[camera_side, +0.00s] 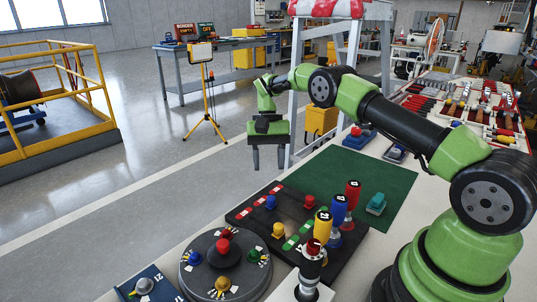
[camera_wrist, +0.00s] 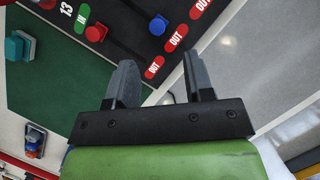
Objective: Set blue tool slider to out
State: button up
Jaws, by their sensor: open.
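The dark slider panel (camera_side: 262,228) lies at the front of the bench, with red OUT labels along one edge and green IN labels along the opposite side. The blue slider knob (camera_side: 271,202) stands close to the OUT labels; in the wrist view it (camera_wrist: 158,24) is close beside an OUT label (camera_wrist: 176,38). The red slider knob (camera_side: 309,201) sits near an IN label (camera_wrist: 82,18). My gripper (camera_side: 269,168) is open and empty, fingers down, above and apart from the panel.
Upright red (camera_side: 352,196), blue (camera_side: 338,210) and yellow (camera_side: 323,226) handles stand on the panel's right side. A round dial with coloured knobs (camera_side: 225,282) is at front left. A green mat (camera_side: 390,180) holds a teal block (camera_side: 376,204). Air around my gripper is clear.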

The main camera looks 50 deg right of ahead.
jog(key=shift+v, duration=0.95)
jog(key=s+a+r+n+t+h, duration=0.1)
jog(key=s+a+r+n+t, duration=0.15)
jog(key=r, duration=0.65)
jog(key=s+a+r+n+t+h, duration=0.15)
jog(key=s+a+r, duration=0.25)
jog(key=r, duration=0.6)
jog(key=s+a+t, duration=0.2)
jog(key=s+t, duration=0.1)
jog(key=s, duration=0.6)
jog(key=s+a+n+t+y, duration=0.1)
jog(key=s+a+t, duration=0.1)
jog(key=s, duration=0.7)
jog(key=shift+s+a+t, duration=0.3)
jog(key=shift+s+t, duration=0.1)
jog(key=shift+t, duration=0.3)
